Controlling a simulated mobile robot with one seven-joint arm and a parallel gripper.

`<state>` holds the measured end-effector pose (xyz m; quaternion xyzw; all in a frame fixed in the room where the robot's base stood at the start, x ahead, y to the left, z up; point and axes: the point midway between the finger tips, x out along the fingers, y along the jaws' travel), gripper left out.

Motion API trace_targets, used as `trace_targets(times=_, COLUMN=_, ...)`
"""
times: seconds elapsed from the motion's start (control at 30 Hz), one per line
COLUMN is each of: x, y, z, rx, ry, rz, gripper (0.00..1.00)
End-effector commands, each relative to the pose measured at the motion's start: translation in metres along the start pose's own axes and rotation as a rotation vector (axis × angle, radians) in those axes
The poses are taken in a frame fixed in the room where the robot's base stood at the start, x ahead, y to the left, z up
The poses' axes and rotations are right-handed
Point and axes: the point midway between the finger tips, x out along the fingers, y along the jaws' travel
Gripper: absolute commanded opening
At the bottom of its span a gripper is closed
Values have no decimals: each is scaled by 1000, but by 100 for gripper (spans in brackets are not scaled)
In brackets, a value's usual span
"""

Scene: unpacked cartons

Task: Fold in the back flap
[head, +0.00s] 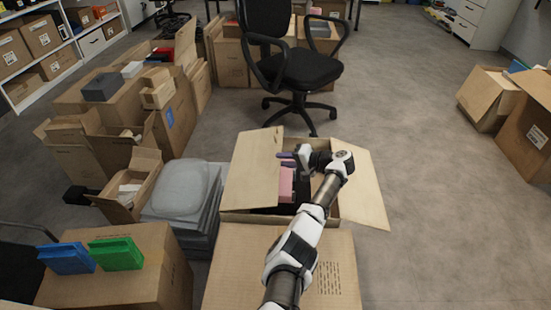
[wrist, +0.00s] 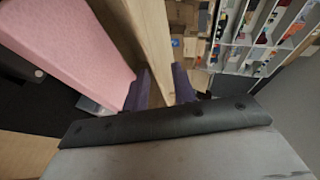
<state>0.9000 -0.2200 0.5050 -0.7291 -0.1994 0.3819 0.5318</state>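The open carton (head: 237,218) stands in the middle of the head view. Its left flap (head: 250,170) and right flap (head: 362,190) spread outward, and its large front flap (head: 225,265) lies toward me. My arm covers much of the back side, so the back flap's angle is hard to tell. My gripper (head: 286,160) is over the back part of the carton, pointing left. Its purple fingers (wrist: 162,88) are apart in the wrist view, with a cardboard panel (wrist: 152,40) showing between them. I cannot tell whether they touch it. A pink item (wrist: 75,45) is inside the carton.
A black office chair (head: 298,65) stands behind the carton. Grey stacked bins (head: 182,195) and several open cartons (head: 120,145) crowd the left. A carton with a blue and a green item (head: 118,253) is at front left.

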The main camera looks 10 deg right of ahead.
Motion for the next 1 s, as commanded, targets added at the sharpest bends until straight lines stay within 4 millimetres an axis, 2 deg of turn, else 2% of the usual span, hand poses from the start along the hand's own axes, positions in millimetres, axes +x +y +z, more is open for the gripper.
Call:
trace_targets(times=0.03, x=-15, y=-1, z=-1, rx=0, ry=4, rz=2, gripper=26)
trace_targets(times=0.2, x=-52, y=0, z=0, rx=1, ry=3, rz=3, gripper=26)
trace_targets(times=0.43, x=-82, y=1, z=0, rx=1, ry=1, rz=2, gripper=26)
trace_targets(times=0.8, x=-88, y=1, z=0, rx=1, ry=0, rz=2, gripper=26)
trace_targets(times=0.93, x=-82, y=-6, z=-2, rx=-18, ry=8, rz=26, gripper=9)
trace_targets(times=1.0, x=-69, y=-21, z=-8, rx=-62, ry=32, rz=75, gripper=0)
